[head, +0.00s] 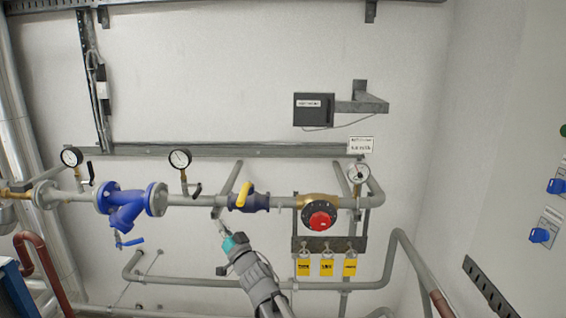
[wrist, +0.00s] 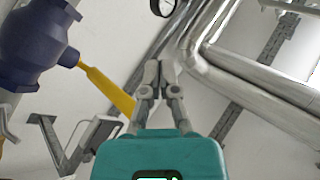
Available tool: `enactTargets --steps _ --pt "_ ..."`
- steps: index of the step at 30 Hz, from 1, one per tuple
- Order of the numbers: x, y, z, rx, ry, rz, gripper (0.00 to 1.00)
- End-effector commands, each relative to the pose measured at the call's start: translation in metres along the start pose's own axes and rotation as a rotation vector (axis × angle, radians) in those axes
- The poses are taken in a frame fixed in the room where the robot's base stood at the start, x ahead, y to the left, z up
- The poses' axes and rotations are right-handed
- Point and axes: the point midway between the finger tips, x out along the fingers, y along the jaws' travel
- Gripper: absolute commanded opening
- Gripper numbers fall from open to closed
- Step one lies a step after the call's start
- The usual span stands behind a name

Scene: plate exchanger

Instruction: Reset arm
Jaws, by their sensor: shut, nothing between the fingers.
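My gripper (head: 222,228) is at the end of my grey arm, just below the horizontal pipe in the head view. In the wrist view my gripper (wrist: 158,68) points away from the camera above its teal body, with the fingers together and nothing between them. The dark blue valve with a yellow handle (head: 244,194) is slightly above and to the right of my gripper in the head view. In the wrist view its yellow handle (wrist: 106,90) lies left of the fingers. I cannot tell the exact gap between them.
The pipe carries a blue strainer (head: 128,206), a red round knob (head: 320,218) and several gauges, including one in the middle (head: 180,159). Yellow tags (head: 326,267) hang at right. A lower pipe (head: 200,282) runs beneath. A black box (head: 314,110) is on the wall above.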

Motion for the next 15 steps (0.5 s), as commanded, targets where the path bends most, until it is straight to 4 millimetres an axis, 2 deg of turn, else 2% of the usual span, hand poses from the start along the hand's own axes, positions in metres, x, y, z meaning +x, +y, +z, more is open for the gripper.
enactTargets --steps 1,6,11,15 --pt "-0.009 0.02 0.001 -0.021 -0.016 0.07 0.0" --pt "-0.036 0.078 0.005 -0.081 -0.095 0.293 0.0" --pt "-0.07 0.128 0.012 -0.124 -0.199 0.487 0.0" --pt "-0.106 0.166 0.018 -0.151 -0.304 0.647 0.0"
